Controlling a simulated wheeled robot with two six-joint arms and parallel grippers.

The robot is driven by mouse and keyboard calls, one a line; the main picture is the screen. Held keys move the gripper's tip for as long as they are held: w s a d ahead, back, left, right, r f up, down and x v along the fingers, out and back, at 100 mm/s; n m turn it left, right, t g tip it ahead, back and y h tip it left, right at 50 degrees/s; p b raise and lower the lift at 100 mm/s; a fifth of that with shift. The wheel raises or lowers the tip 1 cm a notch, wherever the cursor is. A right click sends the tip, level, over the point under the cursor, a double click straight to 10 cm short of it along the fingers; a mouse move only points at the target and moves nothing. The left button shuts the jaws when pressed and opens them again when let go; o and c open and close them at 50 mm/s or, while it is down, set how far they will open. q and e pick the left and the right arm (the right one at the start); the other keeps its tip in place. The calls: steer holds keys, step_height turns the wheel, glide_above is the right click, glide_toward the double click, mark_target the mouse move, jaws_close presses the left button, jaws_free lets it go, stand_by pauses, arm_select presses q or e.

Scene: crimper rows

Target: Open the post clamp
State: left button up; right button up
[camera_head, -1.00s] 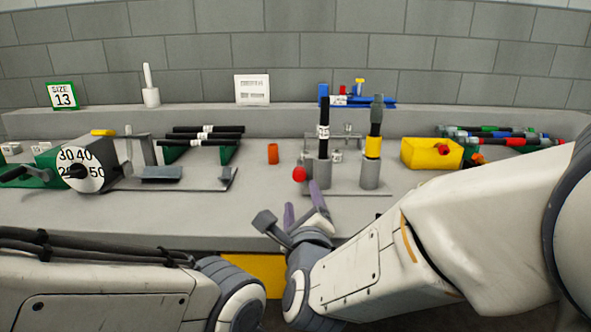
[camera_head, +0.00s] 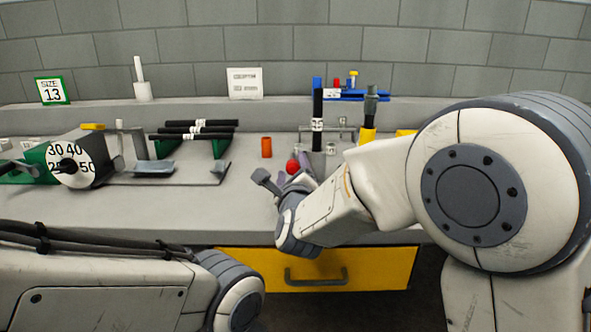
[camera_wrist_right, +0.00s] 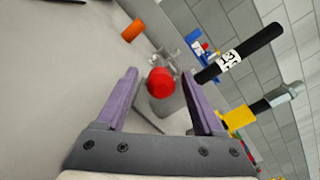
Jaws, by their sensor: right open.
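The post clamp's red knob (camera_head: 292,167) shows just beyond my right gripper (camera_head: 291,180). In the right wrist view the red knob (camera_wrist_right: 161,82) appears between the two purple fingers of my right gripper (camera_wrist_right: 159,76), which are open. I cannot tell whether either finger touches it. A black hose (camera_head: 318,105) with a white label stands upright at the clamp. It also shows in the wrist view (camera_wrist_right: 252,48). The clamp's grey post is largely hidden by my gripper and arm. My left arm is at lower left; its gripper is out of view.
An orange cylinder (camera_head: 266,147) stands left of the clamp. A second upright tool (camera_head: 370,105) with a yellow band stands to the right, partly behind my right arm. A dial (camera_head: 72,165) and racked black hoses (camera_head: 195,130) are on the left. A yellow drawer (camera_head: 235,268) is below the bench.

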steer(key=shift+c, duration=0.3)
jaws_close()
steer(key=shift+f, duration=0.1)
stand_by(0.9)
